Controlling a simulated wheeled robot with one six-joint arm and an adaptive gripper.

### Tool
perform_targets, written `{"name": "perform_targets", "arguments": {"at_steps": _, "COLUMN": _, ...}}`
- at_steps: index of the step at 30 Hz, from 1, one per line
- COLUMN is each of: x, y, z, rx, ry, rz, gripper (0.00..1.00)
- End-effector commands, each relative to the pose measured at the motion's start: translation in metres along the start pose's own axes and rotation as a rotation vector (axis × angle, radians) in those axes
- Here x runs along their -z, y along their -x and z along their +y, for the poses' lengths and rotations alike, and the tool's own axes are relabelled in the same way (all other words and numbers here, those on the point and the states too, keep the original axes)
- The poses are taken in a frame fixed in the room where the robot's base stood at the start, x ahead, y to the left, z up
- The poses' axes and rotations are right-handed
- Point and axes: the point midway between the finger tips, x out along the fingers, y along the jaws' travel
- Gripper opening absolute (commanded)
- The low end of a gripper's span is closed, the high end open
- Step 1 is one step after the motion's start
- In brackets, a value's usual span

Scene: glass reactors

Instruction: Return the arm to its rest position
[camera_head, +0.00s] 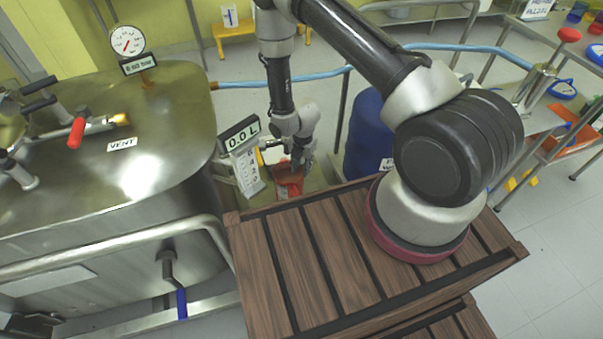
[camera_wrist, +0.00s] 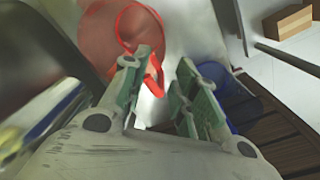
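My arm stands at the right of the head view on a slatted wooden platform. It reaches up and left, then bends down. My gripper (camera_head: 301,160) hangs low between the steel reactor (camera_head: 150,150) and a blue drum (camera_head: 368,140), pointing down. In the wrist view my gripper (camera_wrist: 165,62) has its fingers apart, with nothing held between them. How far these are from the fingers is hard to tell.
A "0.0 L" display (camera_head: 241,133) stands just left of my gripper. A red object (camera_head: 289,187) lies below it. A blue hose (camera_head: 320,76) runs behind the arm. The reactor's handrail (camera_head: 110,240) is at the left, a steel bench (camera_head: 545,125) at the right.

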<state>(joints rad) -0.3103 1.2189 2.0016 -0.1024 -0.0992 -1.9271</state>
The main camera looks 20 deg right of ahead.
Motion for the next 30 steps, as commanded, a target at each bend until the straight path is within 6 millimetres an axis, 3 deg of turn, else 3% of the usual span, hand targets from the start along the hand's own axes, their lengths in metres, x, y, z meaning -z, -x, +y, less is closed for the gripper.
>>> {"name": "perform_targets", "arguments": {"at_steps": 17, "x": 0.0, "y": 0.005, "z": 0.0, "rx": 0.0, "ry": -0.002, "rz": 0.0, "gripper": 0.29}}
{"name": "perform_targets", "arguments": {"at_steps": 22, "x": 0.001, "y": 0.005, "z": -0.004, "rx": 0.015, "ry": -0.1, "rz": 0.005, "gripper": 0.29}}
{"name": "perform_targets", "arguments": {"at_steps": 26, "x": 0.01, "y": 0.006, "z": -0.026, "rx": 0.106, "ry": -0.319, "rz": 0.021, "gripper": 0.29}}
{"name": "perform_targets", "arguments": {"at_steps": 30, "x": 0.03, "y": 0.017, "z": -0.072, "rx": 0.274, "ry": -0.602, "rz": 0.02, "gripper": 0.29}}
